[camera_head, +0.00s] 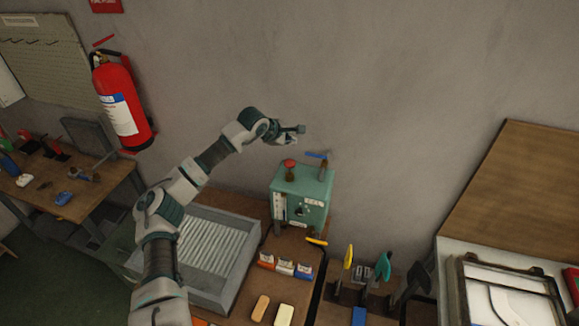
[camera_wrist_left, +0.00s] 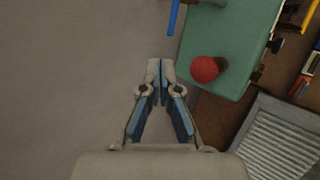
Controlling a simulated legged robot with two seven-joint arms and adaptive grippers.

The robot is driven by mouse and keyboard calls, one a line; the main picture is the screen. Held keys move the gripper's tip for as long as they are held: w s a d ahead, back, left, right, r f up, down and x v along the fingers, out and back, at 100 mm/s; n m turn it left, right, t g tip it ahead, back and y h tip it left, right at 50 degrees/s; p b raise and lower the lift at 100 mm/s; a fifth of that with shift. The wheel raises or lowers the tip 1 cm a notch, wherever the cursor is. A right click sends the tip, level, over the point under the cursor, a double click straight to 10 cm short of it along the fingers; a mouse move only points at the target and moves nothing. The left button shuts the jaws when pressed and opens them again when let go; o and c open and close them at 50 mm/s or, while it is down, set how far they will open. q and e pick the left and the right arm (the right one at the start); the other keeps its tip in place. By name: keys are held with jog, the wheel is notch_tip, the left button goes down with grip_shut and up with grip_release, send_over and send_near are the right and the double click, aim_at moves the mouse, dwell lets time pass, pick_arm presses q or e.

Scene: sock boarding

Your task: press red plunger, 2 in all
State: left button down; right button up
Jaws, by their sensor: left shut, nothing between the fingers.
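The red plunger (camera_head: 289,163) stands up from the top of a green box (camera_head: 302,181) near the wall. In the left wrist view the plunger's round red knob (camera_wrist_left: 205,69) shows to the right of the fingertips, on the green box top (camera_wrist_left: 232,40). My left gripper (camera_head: 299,130) is above the box, slightly right of the plunger in the head view, and apart from it. In the left wrist view my left gripper (camera_wrist_left: 161,68) has its fingertips together with nothing between them. My right gripper is not in view.
A blue lever (camera_head: 316,155) is on the box top beside the plunger. A grey ribbed tray (camera_head: 258,238) lies left of the box. Small labelled blocks (camera_head: 285,267) and upright coloured tools (camera_head: 347,257) are in front.

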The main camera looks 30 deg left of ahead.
aim_at(288, 162)
pick_arm(q)
jog(key=r+m+b, duration=0.1)
jog(key=m+b, duration=0.1)
jog(key=m, duration=0.2)
jog(key=r+m+b, duration=0.1)
jog(key=m+b, duration=0.2)
jog(key=m, duration=0.1)
jog(key=r+m+b, duration=0.1)
jog(key=m+b, duration=0.2)
jog(key=m, duration=0.2)
jog(key=shift+s+a+y, duration=0.2)
jog(key=shift+a+y, duration=0.05)
jog(key=shift+y, duration=0.15)
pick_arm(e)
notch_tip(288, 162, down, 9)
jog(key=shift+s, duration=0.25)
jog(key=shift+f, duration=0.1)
pick_arm(q)
notch_tip(288, 162, down, 3)
jog(key=b, duration=0.3)
jog(key=shift+f+b, duration=0.95)
jog(key=shift+b, duration=0.3)
notch_tip(288, 162, down, 3)
jog(key=shift+f+b, duration=0.1)
jog(key=shift+b, duration=1.15)
jog(key=shift+f, duration=0.4)
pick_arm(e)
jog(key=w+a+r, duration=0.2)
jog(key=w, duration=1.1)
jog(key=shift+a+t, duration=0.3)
